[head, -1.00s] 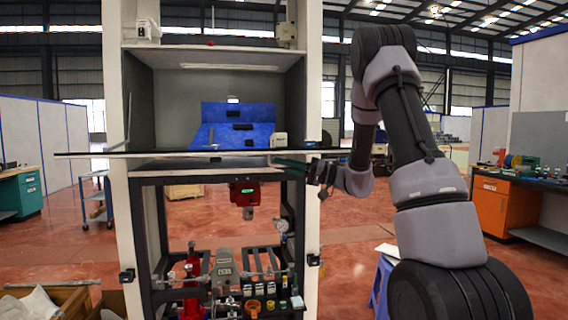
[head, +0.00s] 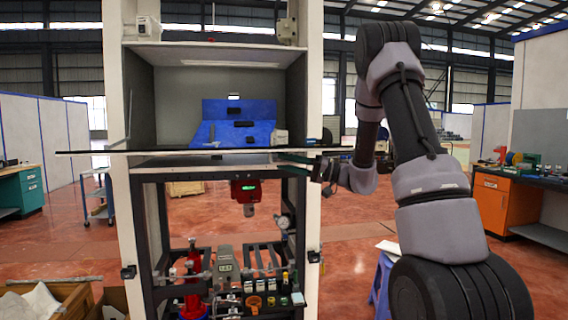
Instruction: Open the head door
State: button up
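The head door appears to be the thin flat panel (head: 100,152) seen nearly edge-on across the front of the tall cabinet (head: 311,225). It lies about level, sticks out toward me, and reaches past both cabinet posts. The upper compartment (head: 170,100) behind it stands uncovered. My gripper (head: 300,162) is at the right end of the panel, just under its edge, with its dark fingers pointing left. I cannot tell whether they touch the panel or how far apart they are.
Inside the upper compartment is a blue stepped block (head: 240,118). Below hang a red device (head: 245,190) and a gauge (head: 282,222), above several small bottles and fittings. A blue stool (head: 381,285) stands to the right, an orange cabinet (head: 495,208) farther right, and a wooden crate (head: 70,300) lower left.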

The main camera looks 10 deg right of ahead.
jog(key=v, duration=1)
jog(key=shift+d, duration=0.1)
jog(key=s+d+f, duration=0.1)
jog(key=d+f, duration=0.3)
jog(key=d, duration=0.7)
jog(key=shift+d+f, duration=0.15)
jog(key=shift+f, duration=0.15)
dwell(0.5)
jog(key=shift+s, duration=0.1)
dwell(0.6)
